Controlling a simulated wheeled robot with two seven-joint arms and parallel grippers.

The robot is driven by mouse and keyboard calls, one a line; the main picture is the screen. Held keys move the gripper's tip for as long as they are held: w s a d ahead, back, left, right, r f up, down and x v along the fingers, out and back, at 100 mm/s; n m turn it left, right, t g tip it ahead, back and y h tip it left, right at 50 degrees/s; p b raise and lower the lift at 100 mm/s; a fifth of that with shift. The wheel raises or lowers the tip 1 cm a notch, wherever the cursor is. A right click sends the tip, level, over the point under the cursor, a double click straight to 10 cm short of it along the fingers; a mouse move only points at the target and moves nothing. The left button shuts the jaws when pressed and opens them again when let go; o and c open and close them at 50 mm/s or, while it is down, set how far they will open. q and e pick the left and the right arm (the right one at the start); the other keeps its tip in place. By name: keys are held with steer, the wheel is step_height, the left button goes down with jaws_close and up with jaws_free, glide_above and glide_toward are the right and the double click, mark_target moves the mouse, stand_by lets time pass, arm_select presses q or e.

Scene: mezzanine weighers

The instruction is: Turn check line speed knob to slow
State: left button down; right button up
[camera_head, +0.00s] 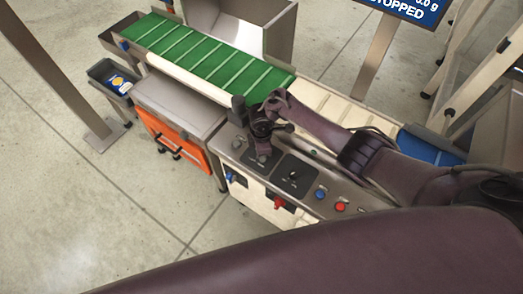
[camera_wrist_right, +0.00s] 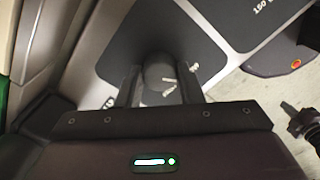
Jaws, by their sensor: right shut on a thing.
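My right gripper (camera_head: 262,150) reaches in from the right over the control panel (camera_head: 310,205). Its jaws point down at a dark round knob on a black plate. In the right wrist view the knob (camera_wrist_right: 158,70) sits between the two fingers of the gripper (camera_wrist_right: 160,88), which are shut on it. White marks show beside the knob on the dark plate (camera_wrist_right: 125,45). The label and setting cannot be read, and the fingers hide part of the knob. My left gripper is not in view.
A second black plate with a small knob (camera_head: 293,174) lies right of the gripped one. A red switch (camera_head: 279,202), a blue button (camera_head: 320,192) and a red button (camera_head: 340,206) are close by. A green belt (camera_head: 205,55) runs behind. A screen (camera_head: 410,8) reads STOPPED.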

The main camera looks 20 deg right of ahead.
stand_by(0.5)
steer(key=o, duration=1)
steer(key=shift+c, duration=0.2)
step_height(320, 180, up, 8)
steer(key=shift+f+p, duration=0.1)
steer(key=shift+p, duration=0.75)
